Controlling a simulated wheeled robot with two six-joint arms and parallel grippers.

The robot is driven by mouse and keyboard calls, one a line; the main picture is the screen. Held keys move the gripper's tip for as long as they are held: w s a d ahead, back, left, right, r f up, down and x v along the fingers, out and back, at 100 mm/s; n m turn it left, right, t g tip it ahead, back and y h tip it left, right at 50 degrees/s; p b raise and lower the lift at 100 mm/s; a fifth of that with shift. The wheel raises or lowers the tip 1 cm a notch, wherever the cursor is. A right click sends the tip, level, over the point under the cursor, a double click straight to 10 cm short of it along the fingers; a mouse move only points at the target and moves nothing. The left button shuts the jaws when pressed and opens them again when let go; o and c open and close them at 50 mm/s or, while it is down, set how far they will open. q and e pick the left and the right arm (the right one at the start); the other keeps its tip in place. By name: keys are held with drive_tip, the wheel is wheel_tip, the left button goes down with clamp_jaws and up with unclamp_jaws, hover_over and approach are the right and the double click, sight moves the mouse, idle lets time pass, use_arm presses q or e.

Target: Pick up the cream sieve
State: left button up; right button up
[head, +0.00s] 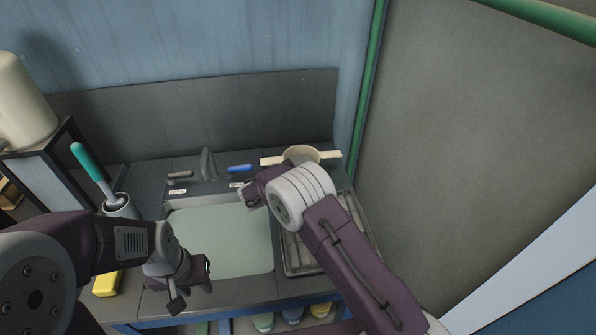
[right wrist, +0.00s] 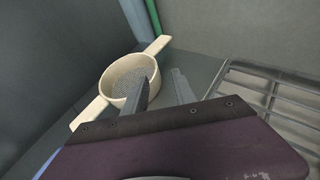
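The cream sieve (head: 300,154) stands at the back right of the counter, near the back wall, with a handle on each side. In the right wrist view the sieve (right wrist: 112,84) shows its round bowl and mesh. My right gripper (right wrist: 163,74) is open and empty. One of its fingers overlaps the sieve's near right wall in the picture; the other is to the right of the bowl. I cannot tell whether either finger touches it. The right wrist hides the right fingers in the head view. My left gripper (head: 191,296) is open and empty at the front of the counter.
A sink basin (head: 225,235) fills the counter's middle, with a metal rack (head: 299,258) to its right. A blue-handled item (head: 240,168) and a grey upright item (head: 208,163) are behind the basin. A teal-handled brush (head: 88,162) stands at left. A green post and wall bound the right.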

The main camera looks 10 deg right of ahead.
drive_tip(key=shift+w+a+n, duration=0.1)
drive_tip(key=shift+w+n, duration=0.2)
drive_tip(key=shift+w, duration=0.15)
drive_tip(key=x, duration=0.3)
drive_tip(key=shift+w+p, duration=0.1)
drive_tip(key=shift+p, duration=0.25)
drive_tip(key=x, duration=0.6)
drive_tip(key=shift+w+f, duration=0.1)
drive_tip(key=shift+w, duration=0.05)
clamp_jaws()
idle(0.5)
